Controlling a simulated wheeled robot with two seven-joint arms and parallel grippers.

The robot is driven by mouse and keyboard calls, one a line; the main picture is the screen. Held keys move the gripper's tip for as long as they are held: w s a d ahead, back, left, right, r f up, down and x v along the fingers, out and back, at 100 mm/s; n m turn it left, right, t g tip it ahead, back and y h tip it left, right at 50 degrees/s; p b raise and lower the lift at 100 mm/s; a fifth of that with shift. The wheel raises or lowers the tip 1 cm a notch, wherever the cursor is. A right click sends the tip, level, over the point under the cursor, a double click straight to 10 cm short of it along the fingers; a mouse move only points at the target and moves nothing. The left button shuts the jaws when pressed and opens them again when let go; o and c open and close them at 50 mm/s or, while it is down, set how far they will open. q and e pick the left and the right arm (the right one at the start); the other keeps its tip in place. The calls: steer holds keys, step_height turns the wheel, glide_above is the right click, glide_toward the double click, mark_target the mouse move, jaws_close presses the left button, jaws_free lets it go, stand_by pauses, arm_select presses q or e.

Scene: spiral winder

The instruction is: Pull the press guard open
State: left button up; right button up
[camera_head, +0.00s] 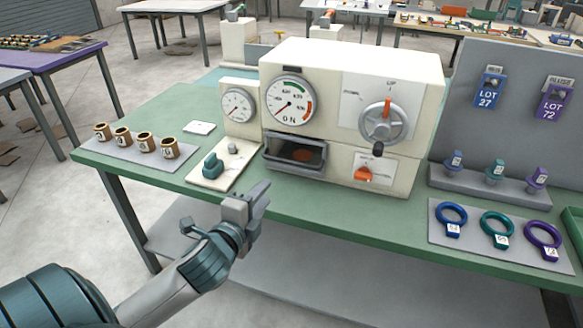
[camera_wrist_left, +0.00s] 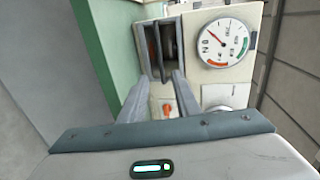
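The cream press (camera_head: 350,110) stands on the green bench. Its guard (camera_head: 296,152) is the dark-framed panel low on the press front. A brownish round shape shows dimly behind it. I cannot tell how far the guard stands open. In the left wrist view the guard (camera_wrist_left: 155,48) shows as dark bars beyond the fingertips. My left gripper (camera_head: 262,196) is in front of and below the guard, apart from it. In the left wrist view its fingers (camera_wrist_left: 157,86) are spread with nothing between them. My right gripper is in neither view.
A pad with a teal knob (camera_head: 212,164) lies left of the guard. An orange knob (camera_head: 366,174) and a handwheel (camera_head: 384,122) are to the right. Brown cups (camera_head: 144,141) stand at the left; ring tags (camera_head: 497,230) lie at the right. The bench front edge (camera_head: 330,213) is mostly clear.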

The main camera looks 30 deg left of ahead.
mark_target(290, 163)
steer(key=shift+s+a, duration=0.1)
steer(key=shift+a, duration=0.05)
